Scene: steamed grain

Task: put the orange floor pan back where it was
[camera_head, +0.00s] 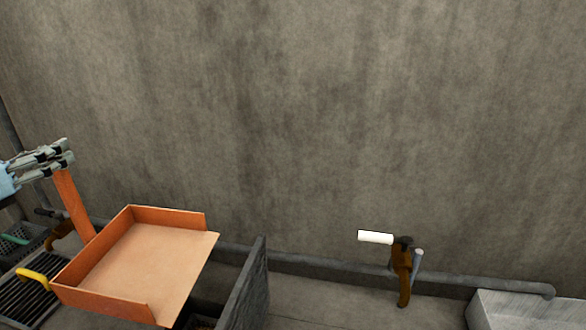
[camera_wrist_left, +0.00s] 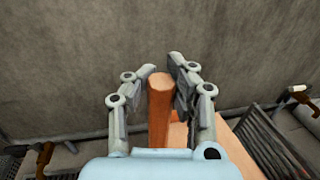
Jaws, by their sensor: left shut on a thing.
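The orange floor pan (camera_head: 150,258) is in the lower left of the head view, a shallow tray with raised walls and an open right side. Its upright orange handle (camera_head: 73,205) rises at its left. My left gripper (camera_head: 62,155) is at the top of this handle, shut on it. In the left wrist view the handle (camera_wrist_left: 160,105) stands between the two fingers of my left gripper (camera_wrist_left: 162,78), with part of the pan (camera_wrist_left: 228,135) below. The pan looks held above the floor, though its underside is hidden. My right gripper is in neither view.
A grey upright panel (camera_head: 246,290) stands right of the pan. A dark slatted grate (camera_head: 25,295) and a grey basket (camera_head: 18,243) are at left. A white-ended tool with a brown handle (camera_head: 403,280) is by the wall pipe (camera_head: 330,268). A pale block (camera_head: 525,312) is at lower right.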

